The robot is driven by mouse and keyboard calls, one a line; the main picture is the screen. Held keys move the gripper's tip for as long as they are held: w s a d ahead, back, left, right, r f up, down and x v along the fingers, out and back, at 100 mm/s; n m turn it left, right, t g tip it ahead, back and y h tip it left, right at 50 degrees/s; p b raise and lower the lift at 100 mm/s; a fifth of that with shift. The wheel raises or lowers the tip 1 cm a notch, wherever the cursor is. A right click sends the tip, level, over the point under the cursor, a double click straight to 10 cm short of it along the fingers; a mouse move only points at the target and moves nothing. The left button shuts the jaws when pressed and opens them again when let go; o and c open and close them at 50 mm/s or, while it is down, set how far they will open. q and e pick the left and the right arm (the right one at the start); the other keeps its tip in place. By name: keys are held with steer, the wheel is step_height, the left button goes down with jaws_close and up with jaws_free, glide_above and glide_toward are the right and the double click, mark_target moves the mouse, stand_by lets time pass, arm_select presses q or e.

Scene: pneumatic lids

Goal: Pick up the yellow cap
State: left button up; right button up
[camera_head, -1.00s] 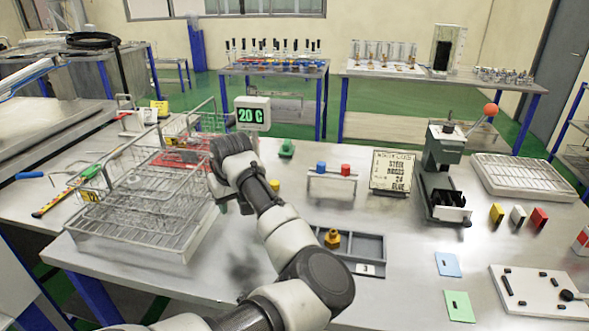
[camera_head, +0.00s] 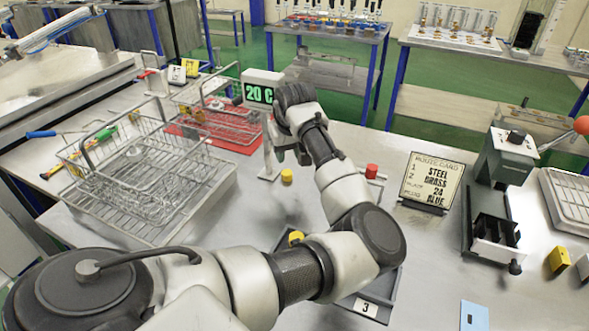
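My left gripper (camera_head: 291,155) points down at the end of the arm, just above and behind the cap in the picture. My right gripper is not in view.
A red cap (camera_head: 371,171) sits on a small rack partly hidden by my arm. A wire basket (camera_head: 150,170) stands left, a 20 C display (camera_head: 259,94) behind, a route card (camera_head: 431,182) and a press (camera_head: 503,170) right. My arm covers much of the grey tray (camera_head: 384,301).

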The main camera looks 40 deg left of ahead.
mark_target(287, 172)
arm_select(q)
steer(key=p+x, duration=0.1)
steer(key=x, duration=0.6)
steer(key=shift+s+d+f, duration=0.1)
steer(key=shift+f, duration=0.05)
steer(key=c, duration=0.6)
